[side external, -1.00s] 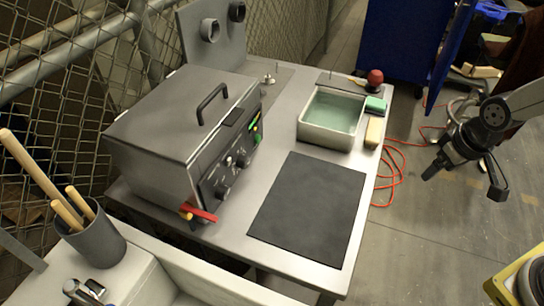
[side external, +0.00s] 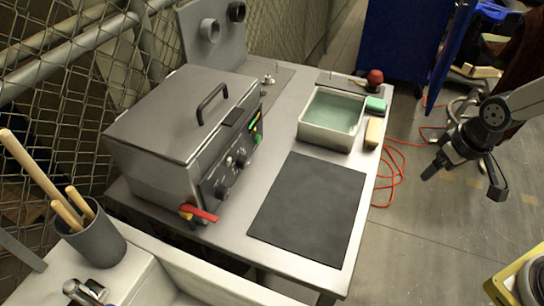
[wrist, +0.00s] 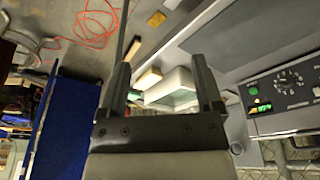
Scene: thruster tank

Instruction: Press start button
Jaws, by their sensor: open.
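The grey tank (side external: 165,135) stands on the bench with its lid shut. Its dark front panel (side external: 228,172) faces right and carries knobs, a lit green display (side external: 254,122) and a green button (side external: 257,138). In the wrist view the panel is at the right edge, with the green button (wrist: 253,91) beside the lit display (wrist: 264,107). My gripper (side external: 462,184) is open and empty, off the bench's right side and well apart from the panel. Its two fingers (wrist: 162,75) show spread in the wrist view. Button labels are too small to read.
A black mat (side external: 308,209) lies on the bench before the tank. A red lever (side external: 200,213) juts from the tank's lower corner.

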